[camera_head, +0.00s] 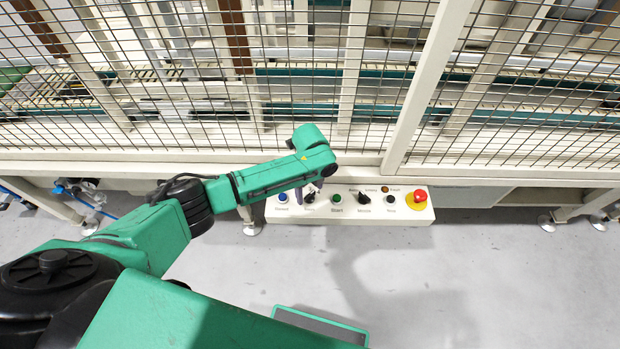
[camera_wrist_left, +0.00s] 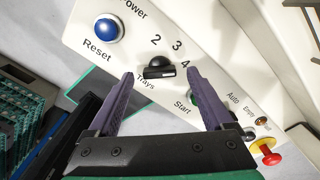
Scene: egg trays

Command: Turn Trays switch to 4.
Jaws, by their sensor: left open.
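The Trays switch (camera_wrist_left: 158,68) is a black rotary knob on the white control panel, with the numbers 2, 3 and 4 printed around it in the left wrist view. I cannot tell for sure which number it points to. My left gripper (camera_wrist_left: 159,77) is open, with one dark purple finger on each side of the knob; I cannot tell if they touch it. In the head view the left gripper (camera_head: 310,192) is over the panel's left part and hides much of the switch. My right gripper is not in view.
On the control panel (camera_head: 350,212), the blue Reset button (camera_wrist_left: 107,29) is left of the switch and the green Start button (camera_head: 337,198) right of it. Farther right are black knobs and a red emergency stop (camera_head: 416,196). A mesh fence (camera_head: 300,75) stands behind.

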